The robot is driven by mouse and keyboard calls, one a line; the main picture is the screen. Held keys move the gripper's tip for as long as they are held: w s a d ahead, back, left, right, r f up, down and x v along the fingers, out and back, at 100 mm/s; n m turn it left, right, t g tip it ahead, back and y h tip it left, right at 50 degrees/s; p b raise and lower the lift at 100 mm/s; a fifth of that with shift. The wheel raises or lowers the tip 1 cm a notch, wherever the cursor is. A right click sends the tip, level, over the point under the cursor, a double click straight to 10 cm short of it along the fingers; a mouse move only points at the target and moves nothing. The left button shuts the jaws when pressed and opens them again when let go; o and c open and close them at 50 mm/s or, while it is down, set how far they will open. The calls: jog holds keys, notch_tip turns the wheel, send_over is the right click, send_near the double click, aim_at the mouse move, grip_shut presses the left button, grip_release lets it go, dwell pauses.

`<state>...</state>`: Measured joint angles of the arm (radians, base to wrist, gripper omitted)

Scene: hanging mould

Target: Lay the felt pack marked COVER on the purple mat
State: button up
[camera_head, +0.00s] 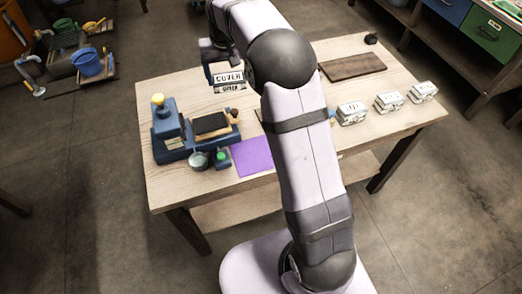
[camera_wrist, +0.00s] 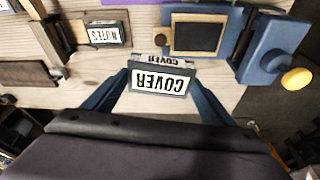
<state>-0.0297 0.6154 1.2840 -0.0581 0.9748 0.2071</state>
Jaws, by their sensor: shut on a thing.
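The felt pack marked COVER (camera_wrist: 162,82) is between the two fingers of my gripper (camera_wrist: 161,74) in the wrist view, its label upside down there. My gripper is shut on it. In the head view the COVER pack (camera_head: 228,78) hangs below my gripper (camera_head: 224,66), above the far left part of the table. The purple mat (camera_head: 252,156) lies flat near the table's front edge, partly behind my arm, and its visible part is bare. A strip of the mat (camera_wrist: 190,17) shows at the top of the wrist view. The pack is apart from the mat.
A blue press (camera_head: 168,128) with a yellow knob and a framed dark pad (camera_head: 211,124) stand left of the mat. A grey pot (camera_head: 198,160) stands close beside the mat. A NOTES pack (camera_wrist: 103,34) lies nearby. Three white packs (camera_head: 388,102) and a brown board (camera_head: 352,67) are right.

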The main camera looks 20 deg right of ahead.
jog(key=shift+m, duration=0.4)
jog(key=s+d, duration=0.1)
jog(key=d, duration=0.1)
jog(key=s+d, duration=0.1)
jog(key=d, duration=0.1)
jog(key=shift+s+b, duration=0.2)
jog(key=shift+b, duration=0.1)
jog(key=s+d+f+n, duration=0.2)
jog(key=s+f, duration=0.7)
jog(key=s, duration=0.3)
jog(key=shift+f+n+y+b, duration=0.3)
jog(key=shift+b, duration=0.15)
jog(key=shift+s+f+p, duration=0.1)
jog(key=shift+f+p, duration=0.3)
jog(key=shift+f, duration=4.6)
jog(key=shift+f, duration=0.15)
